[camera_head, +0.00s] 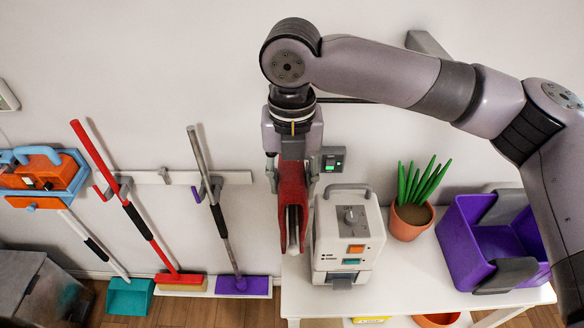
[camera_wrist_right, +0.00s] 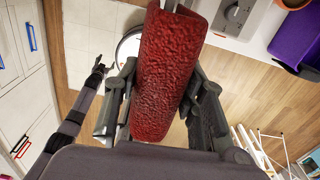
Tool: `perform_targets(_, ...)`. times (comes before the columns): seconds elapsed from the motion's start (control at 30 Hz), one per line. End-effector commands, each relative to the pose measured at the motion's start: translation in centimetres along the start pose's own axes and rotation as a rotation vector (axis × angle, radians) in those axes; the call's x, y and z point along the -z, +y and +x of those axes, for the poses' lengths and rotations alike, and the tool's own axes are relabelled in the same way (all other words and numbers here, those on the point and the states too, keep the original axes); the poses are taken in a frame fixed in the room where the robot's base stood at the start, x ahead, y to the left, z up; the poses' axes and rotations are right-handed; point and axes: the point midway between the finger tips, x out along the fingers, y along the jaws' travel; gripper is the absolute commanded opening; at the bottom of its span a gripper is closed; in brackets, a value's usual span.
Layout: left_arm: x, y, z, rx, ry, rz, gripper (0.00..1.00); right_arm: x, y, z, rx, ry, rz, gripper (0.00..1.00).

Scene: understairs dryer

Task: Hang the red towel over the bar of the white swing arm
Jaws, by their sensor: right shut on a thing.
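The red towel (camera_head: 290,186) hangs folded in my right gripper (camera_head: 292,176), in front of the wall and just left of the white machine. My right gripper points down and is shut on the towel, one finger on each side. In the right wrist view the towel (camera_wrist_right: 168,62) fills the middle between the fingers (camera_wrist_right: 165,95). A pale bar-like end (camera_head: 293,232) shows between the towel's lower folds; I cannot tell whether it is the swing arm's bar. My left gripper (camera_wrist_right: 99,69) appears small at the left of the wrist view; its opening is unclear.
A white machine (camera_head: 349,236) with a handle stands on a white table (camera_head: 400,285). A potted plant (camera_head: 411,212) and a purple bin (camera_head: 470,240) stand to its right. A red broom (camera_head: 140,237) and a grey broom (camera_head: 221,225) lean along the wall rail at left.

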Motion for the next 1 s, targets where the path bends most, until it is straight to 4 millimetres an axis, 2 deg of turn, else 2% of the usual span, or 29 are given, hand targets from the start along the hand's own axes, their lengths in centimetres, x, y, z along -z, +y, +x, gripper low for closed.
perform_targets(0.03, 0.3, 0.0, 0.8, 0.001, 0.007, 0.000, 0.61, 0.0, 0.0, 0.9, 0.000, -0.001, 0.000, 0.00)
perform_targets(0.3, -0.5, 0.1, 3.7, -0.001, -0.001, 0.000, 0.61, 0.0, 0.0, 3.2, 0.000, -0.002, 0.001, 0.00)
perform_targets(0.37, -0.7, 0.1, 3.1, -0.001, -0.005, 0.001, 0.61, 0.0, 0.0, 3.4, 0.000, 0.001, 0.000, 0.00)
perform_targets(1.0, -1.1, 0.2, 4.2, -0.002, -0.010, 0.001, 0.61, 0.0, 0.0, 9.7, -0.001, 0.001, 0.001, 0.00)
